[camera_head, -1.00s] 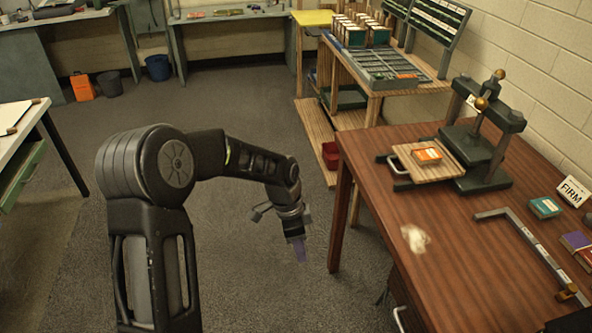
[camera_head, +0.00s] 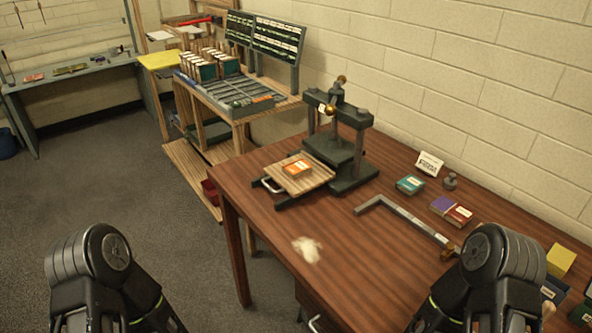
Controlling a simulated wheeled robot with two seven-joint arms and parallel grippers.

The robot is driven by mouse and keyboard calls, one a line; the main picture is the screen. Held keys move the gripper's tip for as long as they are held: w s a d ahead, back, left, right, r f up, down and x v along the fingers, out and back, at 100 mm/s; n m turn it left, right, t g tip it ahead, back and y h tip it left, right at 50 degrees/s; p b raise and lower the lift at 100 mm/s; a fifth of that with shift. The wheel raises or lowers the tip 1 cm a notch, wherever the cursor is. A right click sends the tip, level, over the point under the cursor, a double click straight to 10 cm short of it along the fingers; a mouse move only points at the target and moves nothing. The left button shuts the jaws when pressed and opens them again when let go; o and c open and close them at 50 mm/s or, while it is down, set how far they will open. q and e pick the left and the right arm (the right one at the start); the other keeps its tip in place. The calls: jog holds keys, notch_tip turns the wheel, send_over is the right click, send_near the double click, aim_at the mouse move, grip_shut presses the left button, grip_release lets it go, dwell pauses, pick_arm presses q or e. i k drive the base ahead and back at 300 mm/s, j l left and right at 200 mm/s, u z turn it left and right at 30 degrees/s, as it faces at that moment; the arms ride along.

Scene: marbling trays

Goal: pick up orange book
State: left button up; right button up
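The orange book (camera_head: 298,168) is small and has a pale label on its top. It lies flat on the light wooden board (camera_head: 308,184) of the dark book press, on the brown table. Nothing touches or covers the book. Only upper parts of my two arms show, at the lower left and lower right. Both grippers are below the picture, so I cannot see whether they are open or shut.
The press (camera_head: 341,152) stands right behind the book. A teal book (camera_head: 410,184), a purple and red book pair (camera_head: 451,210), a metal angle bar (camera_head: 408,218) and a crumpled white cloth (camera_head: 306,249) lie on the brown table (camera_head: 262,220). A type rack stands behind.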

aim_at(295, 169)
jog(key=i+j, duration=0.1)
jog(key=j, duration=1.4)
jog(key=i+j, duration=0.15)
jog(key=j, duration=0.6)
jog(key=z, duration=1.8)
